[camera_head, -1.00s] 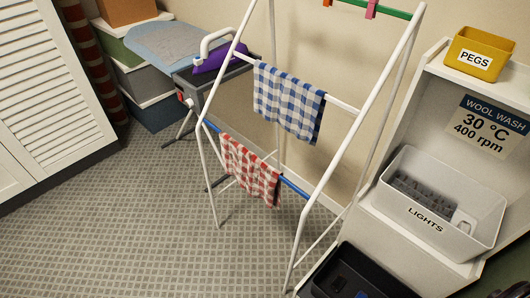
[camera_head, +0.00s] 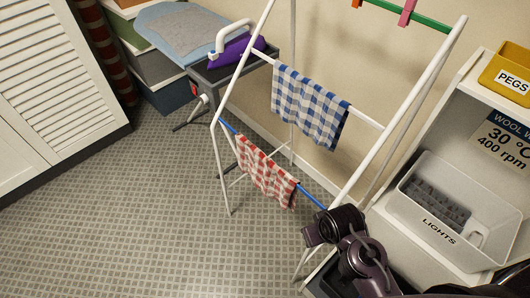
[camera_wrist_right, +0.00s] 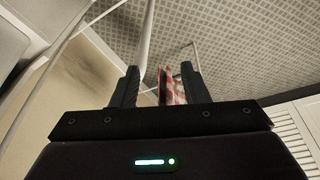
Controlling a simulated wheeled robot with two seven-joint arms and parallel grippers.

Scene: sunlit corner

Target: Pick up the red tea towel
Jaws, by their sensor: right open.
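The red-and-white checked tea towel (camera_head: 267,172) hangs over the low blue rail of the white drying rack. My right arm comes in from the lower right in the head view, with its dark end (camera_head: 318,232) near the rail's right end, right of and below the towel. In the right wrist view my right gripper (camera_wrist_right: 160,70) is open and empty. The red towel (camera_wrist_right: 176,92) shows edge-on between its fingers, seemingly beyond them. My left gripper is not in view.
A blue checked towel (camera_head: 308,106) hangs on the rack's higher white rail (camera_head: 366,117). The rack's white legs (camera_head: 222,180) flank the red towel. The ironing board (camera_head: 190,35) with a purple iron stands behind left. Shelves with a LIGHTS bin (camera_head: 425,245) stand right. Floor at left is clear.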

